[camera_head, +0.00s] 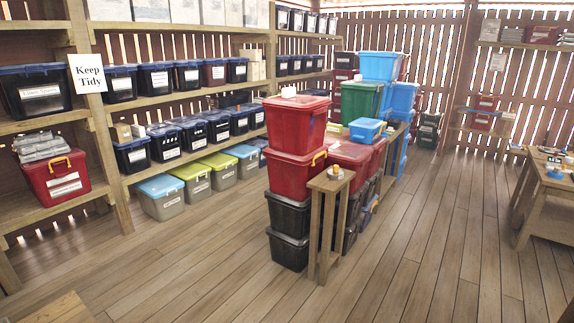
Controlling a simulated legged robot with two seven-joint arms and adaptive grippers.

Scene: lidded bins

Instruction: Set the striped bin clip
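I cannot make out a striped clip for certain at this size. A small white and orange item (336,171) sits on top of a narrow wooden stand (331,184) in the middle of the room. Right behind the stand, a red lidded bin (297,128) rests on another red bin (294,171), above black bins (289,213). A yellow clip or handle (319,158) shows on the lower red bin's right side. Neither of my grippers is in view.
Wooden shelves with lidded bins (163,80) line the left wall. More stacked bins (380,67) stand behind the red ones. A workbench (543,184) with small items is at the right. The plank floor (430,225) is clear in front and to the right.

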